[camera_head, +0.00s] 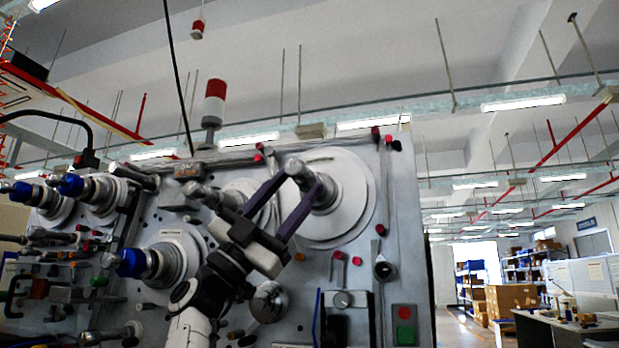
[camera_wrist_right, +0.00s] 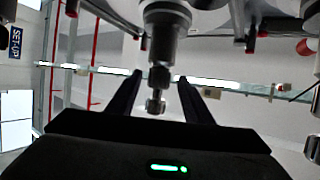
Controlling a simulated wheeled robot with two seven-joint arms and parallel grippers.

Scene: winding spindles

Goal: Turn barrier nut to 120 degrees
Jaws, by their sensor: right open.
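The upper right spindle on the grey machine panel carries a white flanged disc and a metal shaft. The metal end piece of this spindle, which I take as the barrier nut (camera_head: 296,168), sticks out towards me; it also shows in the right wrist view (camera_wrist_right: 158,78). My right gripper (camera_head: 303,184) is open, with its two dark fingers pointing up at the spindle. In the right wrist view the fingers stand on either side of the nut, with gaps visible on both sides. Whether either finger touches it cannot be told. My left gripper is not in view.
A lower spindle with a blue cap (camera_head: 131,263) stands left of my right arm. More blue-capped spindles (camera_head: 70,186) are at the far left. A round metal knob (camera_head: 269,302) and a red and green button box (camera_head: 404,325) are low on the panel. Shelves stand far right.

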